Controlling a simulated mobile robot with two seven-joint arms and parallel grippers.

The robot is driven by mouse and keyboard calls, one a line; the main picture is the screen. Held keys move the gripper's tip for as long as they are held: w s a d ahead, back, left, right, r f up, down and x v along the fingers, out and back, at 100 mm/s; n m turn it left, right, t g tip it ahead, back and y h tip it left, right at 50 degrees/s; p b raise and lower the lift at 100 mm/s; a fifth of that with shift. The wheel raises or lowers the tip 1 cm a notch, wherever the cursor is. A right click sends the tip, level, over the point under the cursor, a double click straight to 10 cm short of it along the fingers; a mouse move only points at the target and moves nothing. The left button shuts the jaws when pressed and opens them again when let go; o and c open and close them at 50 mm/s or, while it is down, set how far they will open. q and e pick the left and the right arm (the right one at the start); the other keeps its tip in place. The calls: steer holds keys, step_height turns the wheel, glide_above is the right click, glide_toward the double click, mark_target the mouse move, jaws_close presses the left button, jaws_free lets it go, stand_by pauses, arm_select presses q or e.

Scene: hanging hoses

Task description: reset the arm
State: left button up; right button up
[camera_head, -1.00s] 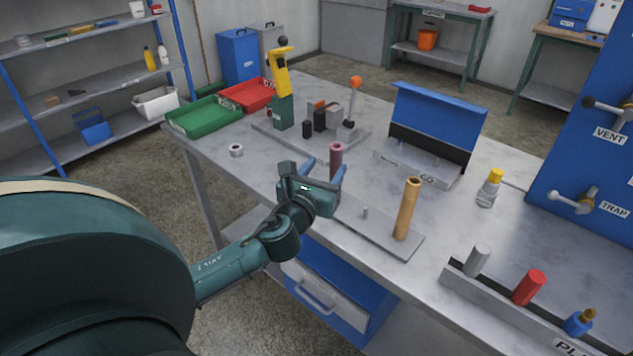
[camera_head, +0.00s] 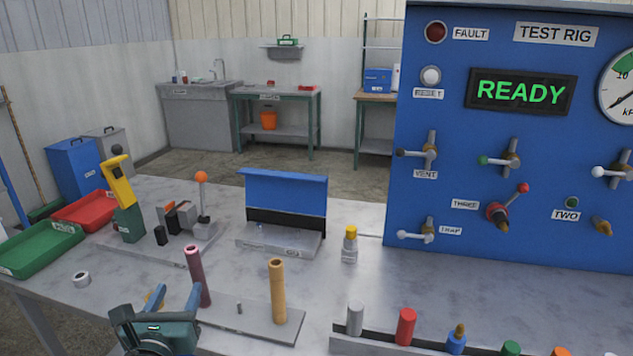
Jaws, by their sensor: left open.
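My left gripper (camera_head: 173,297) is at the bottom left of the head view, over the front part of the workbench. Its two fingers are apart, and I see nothing held between them. A pink hose piece (camera_head: 195,270) stands upright just beyond and to the right of the fingers; I cannot tell whether a finger touches it. A tan hose piece (camera_head: 278,290) stands upright on the same flat grey plate (camera_head: 240,322), with a short peg between the two. My left forearm is mostly below the picture. My right gripper is not in view.
The blue test rig panel (camera_head: 515,130) reads READY and stands at the right. A blue-lidded box (camera_head: 285,195), a yellow-capped bottle (camera_head: 350,247) and a rack of coloured plugs (camera_head: 405,327) occupy the bench. Green (camera_head: 40,250) and red trays (camera_head: 85,212) lie left.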

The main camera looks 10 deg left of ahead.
arm_select(q)
steer(key=s+d+f+n+g+h+p, duration=0.1)
steer(key=s+d+f+n+g+h, duration=0.2)
steer(key=s+d+f+n, duration=0.5)
steer(key=s+d+f+n+g+h+p, duration=0.1)
steer(key=s+d+f+n+g+h, duration=0.2)
steer(key=n, duration=1.9)
steer(key=s+d+f+h, duration=0.1)
steer(key=s+d+f, duration=0.4)
steer(key=d+f, duration=0.2)
steer(key=shift+d+f+g+p, duration=0.15)
steer(key=shift+f+g+p, duration=0.15)
steer(key=shift+g, duration=0.1)
